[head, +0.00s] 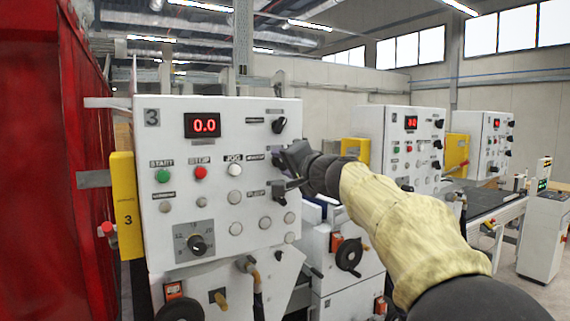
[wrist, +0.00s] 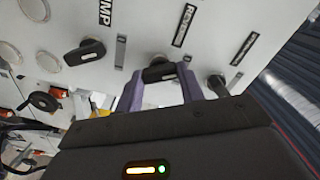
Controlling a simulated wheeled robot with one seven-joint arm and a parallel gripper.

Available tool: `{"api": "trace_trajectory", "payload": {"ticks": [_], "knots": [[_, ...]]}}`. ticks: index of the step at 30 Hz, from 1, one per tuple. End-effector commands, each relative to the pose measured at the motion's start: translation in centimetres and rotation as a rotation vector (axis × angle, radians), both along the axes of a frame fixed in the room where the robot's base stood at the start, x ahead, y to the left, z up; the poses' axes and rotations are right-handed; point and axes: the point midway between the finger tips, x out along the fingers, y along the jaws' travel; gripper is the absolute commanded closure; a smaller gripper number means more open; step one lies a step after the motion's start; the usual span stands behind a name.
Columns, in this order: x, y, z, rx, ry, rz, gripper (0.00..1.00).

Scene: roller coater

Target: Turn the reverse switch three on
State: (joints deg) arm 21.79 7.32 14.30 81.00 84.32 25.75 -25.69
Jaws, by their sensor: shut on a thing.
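The control panel marked 3 (head: 215,108) stands in front of me in the head view, with a red 0.0 display. My gripper (head: 282,163) reaches its right side from the right. In the wrist view, the purple fingers of my gripper (wrist: 160,90) are shut around a black rotary switch (wrist: 158,72). A label reading REVERSE (wrist: 183,26), partly legible, lies just above this switch. In the head view, my gripper hides most of that middle switch, so its exact angle is unclear.
Another black knob (head: 279,125) sits above my gripper in the head view. The pump switch (wrist: 85,53) is left of my fingers in the wrist view. A yellow box (head: 124,190) and red wall (head: 45,160) stand left. More panels (head: 400,150) stand right.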

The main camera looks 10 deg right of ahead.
Motion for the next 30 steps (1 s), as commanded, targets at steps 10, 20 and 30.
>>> {"api": "trace_trajectory", "payload": {"ticks": [10, 20, 30], "knots": [[0.02, -0.03, -0.15, 0.044, 0.015, 0.000, 0.85], [0.02, -0.07, -0.27, 0.223, 0.074, -0.002, 0.85], [0.04, -0.09, -0.31, 0.517, 0.170, -0.002, 0.85]]}}
